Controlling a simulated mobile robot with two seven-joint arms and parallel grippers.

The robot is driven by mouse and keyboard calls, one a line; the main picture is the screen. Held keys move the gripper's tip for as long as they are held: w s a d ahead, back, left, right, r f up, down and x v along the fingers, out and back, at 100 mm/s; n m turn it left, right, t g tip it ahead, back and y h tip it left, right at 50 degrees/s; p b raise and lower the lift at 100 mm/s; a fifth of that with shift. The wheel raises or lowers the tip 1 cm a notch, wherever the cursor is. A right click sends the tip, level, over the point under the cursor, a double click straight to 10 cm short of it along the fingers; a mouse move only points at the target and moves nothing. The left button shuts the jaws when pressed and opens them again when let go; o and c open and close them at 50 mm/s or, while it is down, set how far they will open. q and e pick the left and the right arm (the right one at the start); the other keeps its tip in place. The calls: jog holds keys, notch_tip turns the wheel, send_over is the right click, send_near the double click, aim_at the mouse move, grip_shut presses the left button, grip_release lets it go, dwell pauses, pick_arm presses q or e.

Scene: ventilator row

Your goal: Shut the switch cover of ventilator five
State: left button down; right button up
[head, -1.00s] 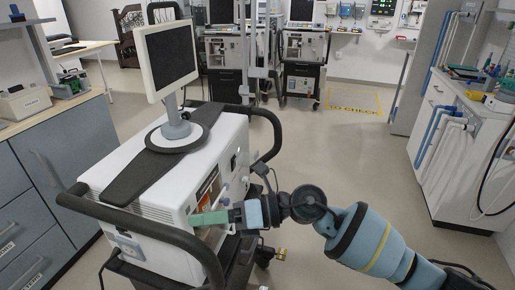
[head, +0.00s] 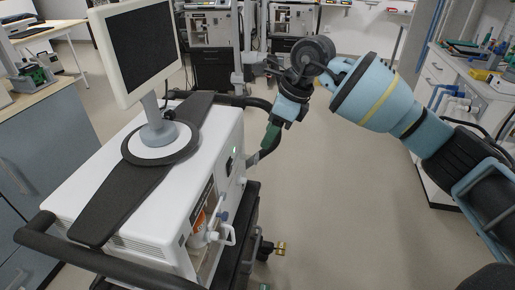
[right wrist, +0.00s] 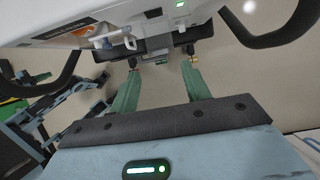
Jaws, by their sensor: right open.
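A white ventilator (head: 200,150) with a tilted monitor (head: 140,50) stands on a dark cart at the left of the head view. Its side face carries an orange label, a white port (head: 222,233) and a small green light. I cannot make out the switch cover or read a ventilator number. My right gripper (head: 268,145) is beside the far end of that face, near the black handle bar. Its green fingers are apart and empty in the right wrist view (right wrist: 160,75). My left gripper is not in view.
The black handle rail (head: 75,252) curves around the near end of the ventilator. Other ventilators (head: 210,40) stand at the back. A white cabinet (head: 450,90) with blue pipes is on the right. The floor between is clear.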

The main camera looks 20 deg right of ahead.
aim_at(257, 155)
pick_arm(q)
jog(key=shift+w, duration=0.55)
pick_arm(e)
jog(key=x, duration=0.7)
jog(key=shift+w+a+f, duration=0.1)
jog(key=shift+a+f, duration=0.05)
jog(key=shift+f, duration=0.1)
jog(key=shift+c, duration=0.2)
